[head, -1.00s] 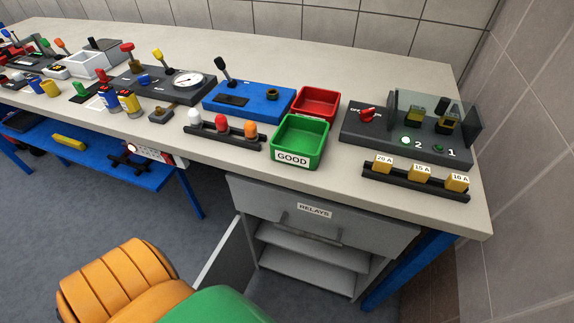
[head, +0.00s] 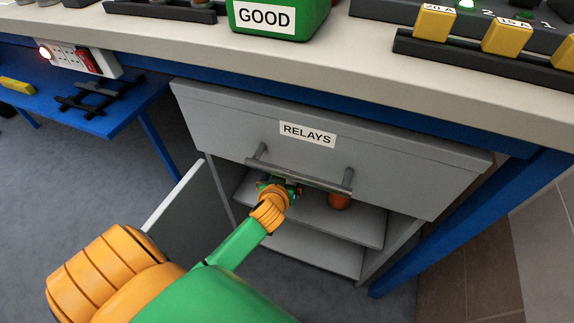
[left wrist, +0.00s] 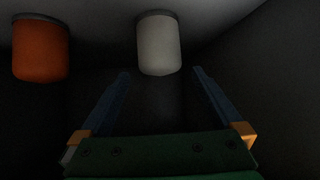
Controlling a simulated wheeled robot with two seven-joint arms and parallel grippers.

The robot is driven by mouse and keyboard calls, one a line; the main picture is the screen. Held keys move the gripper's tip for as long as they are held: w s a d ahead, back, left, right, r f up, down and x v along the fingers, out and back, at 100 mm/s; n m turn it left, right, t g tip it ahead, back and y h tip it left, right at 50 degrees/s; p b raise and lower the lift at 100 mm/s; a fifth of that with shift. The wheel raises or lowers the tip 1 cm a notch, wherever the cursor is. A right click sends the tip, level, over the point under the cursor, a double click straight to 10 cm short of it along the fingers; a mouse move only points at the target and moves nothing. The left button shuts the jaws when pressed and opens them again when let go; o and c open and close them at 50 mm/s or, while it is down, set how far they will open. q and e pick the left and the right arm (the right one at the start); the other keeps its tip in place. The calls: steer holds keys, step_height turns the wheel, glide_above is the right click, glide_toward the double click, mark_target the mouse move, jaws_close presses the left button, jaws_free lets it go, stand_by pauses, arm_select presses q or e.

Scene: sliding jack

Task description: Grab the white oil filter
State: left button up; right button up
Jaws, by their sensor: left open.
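The white oil filter (left wrist: 159,45) is a pale cylinder with a dark rim, in the upper middle of the left wrist view. It lies beyond my left gripper's fingertips (left wrist: 160,75), in line with the gap between them. The fingers are spread, with nothing between them. In the head view my left gripper (head: 285,184) reaches into the open grey cabinet, under the drawer handle. The white filter is hidden in the head view. My right gripper is in neither view.
An orange filter (left wrist: 40,50) stands left of the white one; an orange object (head: 339,201) shows on the cabinet's upper shelf (head: 360,226). The RELAYS drawer (head: 220,120) and its handle (head: 310,173) are just above my gripper. The cabinet door (head: 190,212) stands open at the left.

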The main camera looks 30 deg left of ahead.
arm_select(q)
steer(key=b+x, duration=0.1)
steer(key=x, duration=0.2)
steer(key=b+x, duration=0.2)
steer(key=x, duration=0.1)
steer(key=shift+s+f, duration=0.15)
steer(key=shift+f, duration=0.15)
steer(key=shift+w+a+f, duration=0.1)
steer(key=shift+w, duration=0.2)
steer(key=c, duration=1.5)
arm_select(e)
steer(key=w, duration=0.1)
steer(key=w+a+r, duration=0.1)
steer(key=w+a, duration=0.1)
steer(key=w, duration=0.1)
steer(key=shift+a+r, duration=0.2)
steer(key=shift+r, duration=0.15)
